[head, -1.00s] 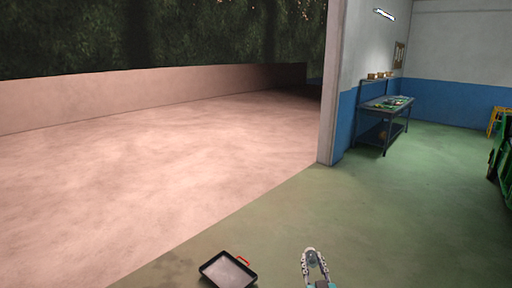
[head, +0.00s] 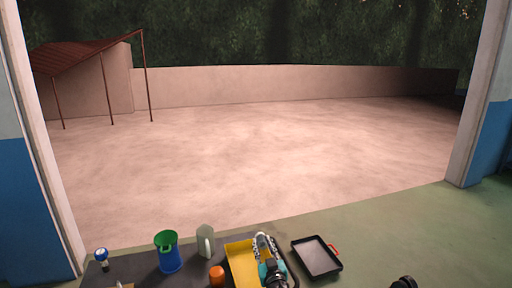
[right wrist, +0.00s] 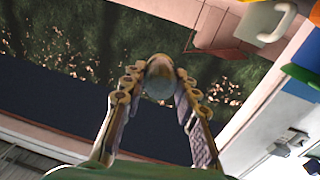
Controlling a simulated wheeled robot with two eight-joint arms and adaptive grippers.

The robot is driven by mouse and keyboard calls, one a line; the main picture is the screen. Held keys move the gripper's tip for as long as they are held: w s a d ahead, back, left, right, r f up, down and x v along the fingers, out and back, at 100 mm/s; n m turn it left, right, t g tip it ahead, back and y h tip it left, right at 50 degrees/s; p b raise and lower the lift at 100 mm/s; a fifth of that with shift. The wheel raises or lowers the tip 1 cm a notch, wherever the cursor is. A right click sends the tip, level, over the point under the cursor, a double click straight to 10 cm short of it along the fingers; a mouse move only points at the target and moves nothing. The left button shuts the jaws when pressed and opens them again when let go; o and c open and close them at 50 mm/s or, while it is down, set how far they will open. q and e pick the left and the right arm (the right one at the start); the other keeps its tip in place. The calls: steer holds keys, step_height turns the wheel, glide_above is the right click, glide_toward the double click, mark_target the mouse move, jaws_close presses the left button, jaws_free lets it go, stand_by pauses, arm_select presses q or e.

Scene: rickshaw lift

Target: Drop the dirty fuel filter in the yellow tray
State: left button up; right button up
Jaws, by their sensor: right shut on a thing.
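The yellow tray (head: 239,266) lies at the bottom middle of the head view, on a dark surface. My right gripper (head: 263,240) reaches over its right part and hides some of it. In the right wrist view the right gripper (right wrist: 159,82) is shut on the dirty fuel filter (right wrist: 158,79), a small rounded grey-brown piece held between the fingertips. The filter cannot be made out in the head view. The gripper's height above the tray is hard to judge. My left gripper is not in view.
A black pan with a red handle (head: 317,258) lies right of the tray. Left of it stand an orange item (head: 217,275), a grey jug (head: 206,243), a blue-and-green container (head: 168,255) and a blue-and-white item (head: 101,257). Open floor lies beyond.

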steer(key=shift+w+a+f, duration=0.25)
steer(key=shift+a+f, duration=0.1)
steer(key=shift+a, duration=0.15)
steer(key=shift+w+a+f, duration=0.2)
steer(key=shift+a+f, duration=0.1)
steer(key=shift+a, duration=0.15)
step_height(320, 180, down, 6)
steer(key=b, duration=0.4)
steer(key=shift+r, duration=0.2)
steer(key=shift+s+d, duration=0.1)
steer(key=o, duration=1.2)
steer(key=shift+c, duration=0.2)
steer(key=v, duration=0.7)
steer(key=shift+s, duration=0.25)
